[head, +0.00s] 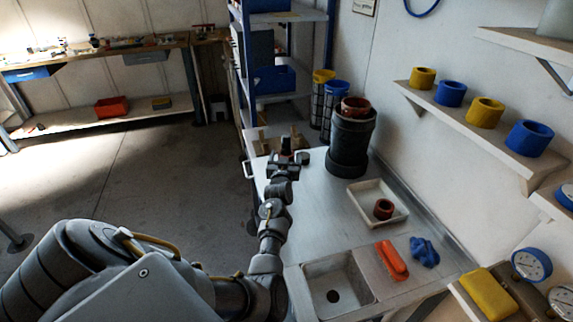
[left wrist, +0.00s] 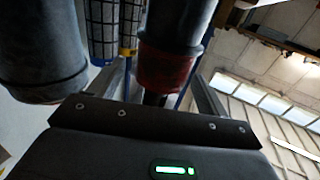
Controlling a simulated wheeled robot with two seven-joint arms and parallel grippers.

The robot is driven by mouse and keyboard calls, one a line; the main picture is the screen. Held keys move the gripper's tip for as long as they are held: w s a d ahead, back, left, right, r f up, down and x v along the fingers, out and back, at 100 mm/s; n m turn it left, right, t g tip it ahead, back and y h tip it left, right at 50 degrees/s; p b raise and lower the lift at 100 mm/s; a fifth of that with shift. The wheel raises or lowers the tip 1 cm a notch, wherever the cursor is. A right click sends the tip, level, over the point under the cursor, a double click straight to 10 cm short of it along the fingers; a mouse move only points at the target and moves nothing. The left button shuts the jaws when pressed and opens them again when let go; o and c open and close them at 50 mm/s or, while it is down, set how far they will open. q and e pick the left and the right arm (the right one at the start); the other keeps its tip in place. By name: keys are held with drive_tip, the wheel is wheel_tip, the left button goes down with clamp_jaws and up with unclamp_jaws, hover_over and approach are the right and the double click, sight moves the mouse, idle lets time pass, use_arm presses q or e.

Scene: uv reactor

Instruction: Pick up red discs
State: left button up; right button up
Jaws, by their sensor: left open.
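My left gripper (head: 287,157) is open above the far left end of the metal counter. A dark cylindrical piece with a red band (left wrist: 165,72) shows between its fingers in the left wrist view; I cannot tell whether they touch it. Its dark red part (head: 286,143) shows at the fingertips in the head view. A red-brown ring-shaped disc (head: 384,209) lies in the pale tray (head: 362,203). Another red-brown ring (head: 355,103) sits on top of the black cylindrical vessel (head: 350,145). My right gripper is not in view.
The black vessel stands close to the right of my left gripper. Yellow and blue rings (head: 485,112) sit on the wall shelf (head: 470,135). A sink (head: 338,288), a red tool (head: 391,260) and a blue part (head: 424,252) are nearer. The counter's middle left is clear.

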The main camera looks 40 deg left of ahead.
use_arm(q)
drive_tip(key=shift+w+a+r, duration=0.15)
drive_tip(key=shift+c, duration=0.4)
drive_tip(key=c, duration=1)
wheel_tip(320, 180, up, 18)
drive_tip(key=shift+b, duration=0.45)
